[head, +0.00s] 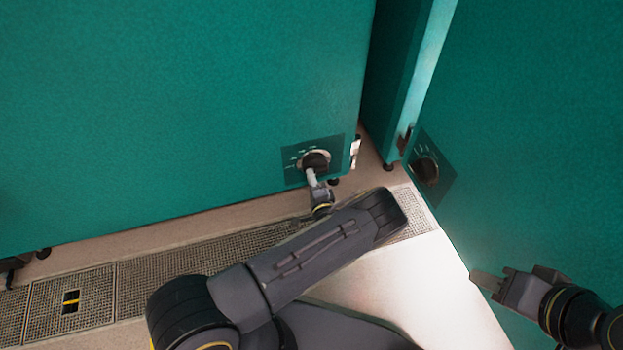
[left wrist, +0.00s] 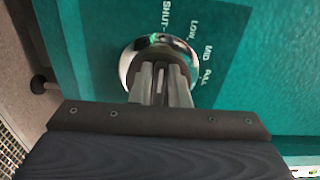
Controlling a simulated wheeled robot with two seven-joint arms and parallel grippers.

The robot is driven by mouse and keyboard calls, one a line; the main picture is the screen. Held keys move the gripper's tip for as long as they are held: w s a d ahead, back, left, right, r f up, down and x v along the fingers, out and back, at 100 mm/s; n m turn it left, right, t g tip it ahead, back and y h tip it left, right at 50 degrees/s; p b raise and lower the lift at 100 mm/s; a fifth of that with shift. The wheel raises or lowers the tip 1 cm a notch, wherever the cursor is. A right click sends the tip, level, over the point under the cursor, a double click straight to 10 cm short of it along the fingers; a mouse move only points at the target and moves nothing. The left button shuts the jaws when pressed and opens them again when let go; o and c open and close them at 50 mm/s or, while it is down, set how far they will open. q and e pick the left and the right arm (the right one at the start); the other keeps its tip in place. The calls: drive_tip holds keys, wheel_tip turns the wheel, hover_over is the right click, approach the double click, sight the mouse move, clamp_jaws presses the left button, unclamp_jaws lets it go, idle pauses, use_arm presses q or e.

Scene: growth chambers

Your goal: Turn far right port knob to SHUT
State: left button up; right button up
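A round knob (head: 316,160) with a chrome ring sits on a dark label plate (head: 293,166) low on the teal chamber front. In the left wrist view the knob's chrome ring (left wrist: 128,65) shows beside the labels SHUT, LOW, MID and FULL. My left gripper (head: 311,176) is at this knob, its fingers (left wrist: 160,72) close together over its middle with a narrow part between them. The fingers hide the knob's grip and its setting. A second dark knob (head: 425,170) is on the right chamber. My right gripper (head: 488,284) is away from both knobs; its opening is unclear.
The teal chamber (head: 180,100) and the right chamber (head: 540,130) meet near a narrow gap with a partly seen panel (head: 425,70). A floor grating (head: 190,258) runs along the chamber foot. Pale floor (head: 440,275) lies clear between my arms.

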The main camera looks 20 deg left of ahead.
use_arm(q)
drive_tip(key=o, duration=0.4)
drive_tip(key=shift+c, duration=0.2)
drive_tip(key=p+v, duration=0.2)
drive_tip(key=v, duration=0.5)
drive_tip(key=shift+s+d, duration=0.25)
drive_tip(key=shift+s, duration=0.1)
